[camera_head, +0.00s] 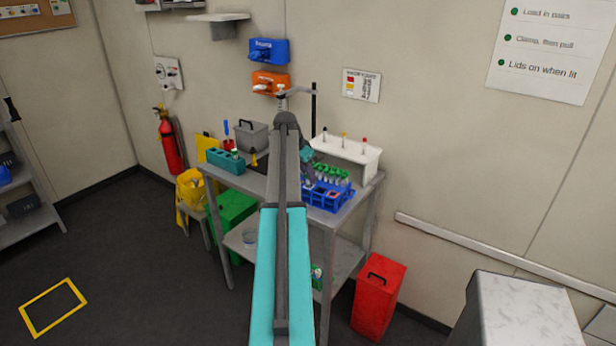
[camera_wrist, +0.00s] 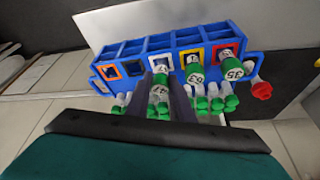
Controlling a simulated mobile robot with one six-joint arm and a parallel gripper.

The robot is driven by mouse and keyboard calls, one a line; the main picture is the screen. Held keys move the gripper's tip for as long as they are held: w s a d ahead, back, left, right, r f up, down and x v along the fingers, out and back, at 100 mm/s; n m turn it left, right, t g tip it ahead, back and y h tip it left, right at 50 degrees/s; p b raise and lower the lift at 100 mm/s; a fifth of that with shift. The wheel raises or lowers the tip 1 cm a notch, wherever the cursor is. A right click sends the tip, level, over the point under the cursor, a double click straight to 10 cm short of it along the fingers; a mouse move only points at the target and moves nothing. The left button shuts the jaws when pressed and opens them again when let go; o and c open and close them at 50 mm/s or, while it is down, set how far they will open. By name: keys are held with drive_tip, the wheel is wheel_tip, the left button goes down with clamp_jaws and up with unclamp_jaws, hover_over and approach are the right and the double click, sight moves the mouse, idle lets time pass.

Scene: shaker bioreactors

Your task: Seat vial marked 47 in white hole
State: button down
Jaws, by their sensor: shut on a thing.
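The blue rack (camera_wrist: 118,52) lies across the upper part of the wrist view, with coloured frames around its front holes. It also shows on the bench in the head view (camera_head: 327,197). My gripper (camera_wrist: 164,92) is shut on a green-capped vial (camera_wrist: 159,104) in front of the white-framed hole (camera_wrist: 153,58). The vial's label is partly hidden and I cannot read it surely as 47. I cannot tell whether its lower end is inside the hole. Green-capped vials also stand at the yellow-framed (camera_wrist: 194,73) and red-framed (camera_wrist: 233,73) holes.
Several more green-capped vials (camera_wrist: 217,103) cluster close beyond my fingers. A red-capped item (camera_wrist: 261,90) is right of the rack. On the bench, a white stand (camera_head: 345,151) is behind the rack, and a teal block (camera_head: 226,160) and grey box (camera_head: 252,135) are left.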

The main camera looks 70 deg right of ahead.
drive_tip(key=shift+f, duration=0.6)
idle(0.6)
drive_tip(key=c, duration=1.5)
unclamp_jaws()
drive_tip(key=shift+r, duration=0.1)
drive_tip(key=shift+b+v, duration=2)
drive_tip(key=shift+v, duration=4.85)
